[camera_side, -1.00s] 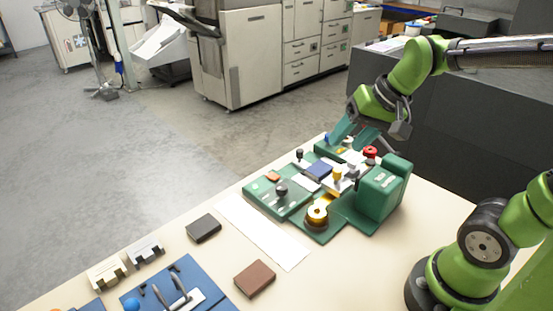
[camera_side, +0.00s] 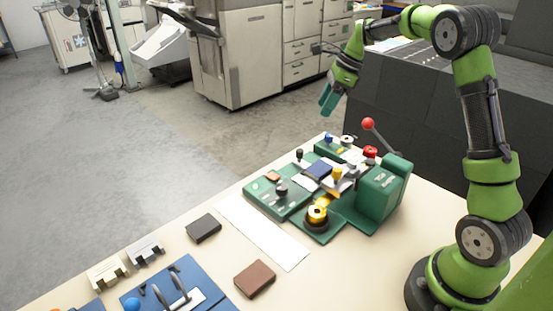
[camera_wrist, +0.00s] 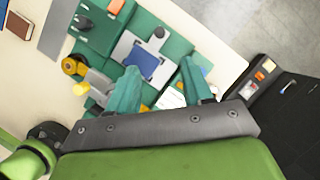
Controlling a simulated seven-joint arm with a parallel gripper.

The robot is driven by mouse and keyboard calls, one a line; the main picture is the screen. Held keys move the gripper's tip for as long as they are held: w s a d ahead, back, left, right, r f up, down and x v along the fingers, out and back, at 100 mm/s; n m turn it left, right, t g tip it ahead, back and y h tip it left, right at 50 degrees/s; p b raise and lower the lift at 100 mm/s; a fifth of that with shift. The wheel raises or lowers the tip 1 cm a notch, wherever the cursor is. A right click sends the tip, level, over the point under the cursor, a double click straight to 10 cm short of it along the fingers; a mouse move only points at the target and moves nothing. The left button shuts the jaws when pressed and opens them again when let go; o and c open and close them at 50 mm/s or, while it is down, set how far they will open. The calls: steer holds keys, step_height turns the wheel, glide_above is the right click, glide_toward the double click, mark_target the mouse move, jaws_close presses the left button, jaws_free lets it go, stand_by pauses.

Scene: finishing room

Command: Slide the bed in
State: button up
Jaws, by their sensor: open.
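The green machine (camera_side: 383,185) stands on the table in the side view. Its bed, which I take to be the pale plate (camera_side: 304,183) under a blue block (camera_side: 320,169), lies to the left of the tall green head, not under it. The wrist view shows the pale plate (camera_wrist: 121,51) and the blue block (camera_wrist: 140,62), with a black knob (camera_wrist: 159,32) at the plate's far end. My gripper (camera_side: 326,112) is open and empty, raised above and beyond the machine's back end. In the wrist view its teal fingers (camera_wrist: 161,72) are spread, hiding part of the machine.
A red-balled lever (camera_side: 368,124) rises beside the head. A brass spool (camera_side: 317,214) sits at the front. A white strip (camera_side: 262,233), dark block (camera_side: 203,229), brown block (camera_side: 255,279) and blue fixture (camera_side: 180,290) lie to the left. The air around my gripper is clear.

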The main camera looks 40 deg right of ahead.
mark_target(300, 150)
steer(key=x, duration=1.6)
steer(key=shift+r, duration=0.1)
jaws_close()
